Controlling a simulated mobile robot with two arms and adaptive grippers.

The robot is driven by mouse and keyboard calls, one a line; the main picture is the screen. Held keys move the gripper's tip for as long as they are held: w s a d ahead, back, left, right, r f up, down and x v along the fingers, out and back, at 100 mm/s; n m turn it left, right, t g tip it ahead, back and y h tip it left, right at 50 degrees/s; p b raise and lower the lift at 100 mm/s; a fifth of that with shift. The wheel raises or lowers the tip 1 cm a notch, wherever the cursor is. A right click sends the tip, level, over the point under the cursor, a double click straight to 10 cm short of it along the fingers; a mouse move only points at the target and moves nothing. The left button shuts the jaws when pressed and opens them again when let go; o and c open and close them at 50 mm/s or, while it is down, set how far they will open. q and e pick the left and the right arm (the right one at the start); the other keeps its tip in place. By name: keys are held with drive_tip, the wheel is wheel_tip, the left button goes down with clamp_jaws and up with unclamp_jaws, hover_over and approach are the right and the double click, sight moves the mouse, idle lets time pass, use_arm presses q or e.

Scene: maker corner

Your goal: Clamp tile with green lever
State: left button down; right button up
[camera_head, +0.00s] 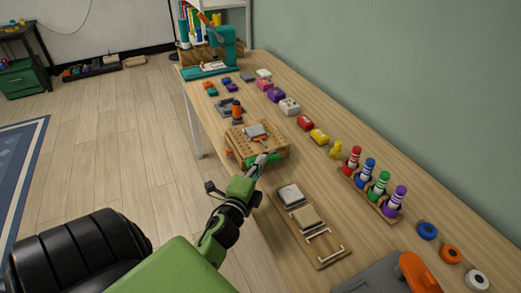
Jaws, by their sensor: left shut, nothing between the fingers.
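A wooden clamping block with rows of holes (238,139) stands near the left edge of the workbench. A grey tile (256,130) lies on top of it. A green part, which looks like the green lever (249,161), shows low on the block's near side, partly hidden by my gripper. My left gripper (264,157) is shut and empty, its fingertips at the block's near side by the green part. I cannot tell whether they touch it. My right gripper is not in view.
A wooden tray (321,255) holds two pale tiles in front of the block. Striped coloured pegs (367,172) stand in a rack to the right. A teal press (222,50) stands at the far end. A grey board with an orange piece (418,270) is at the near right.

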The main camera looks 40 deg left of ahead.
use_arm(q)
drive_tip(key=v, duration=0.7)
drive_tip(key=shift+s, duration=0.2)
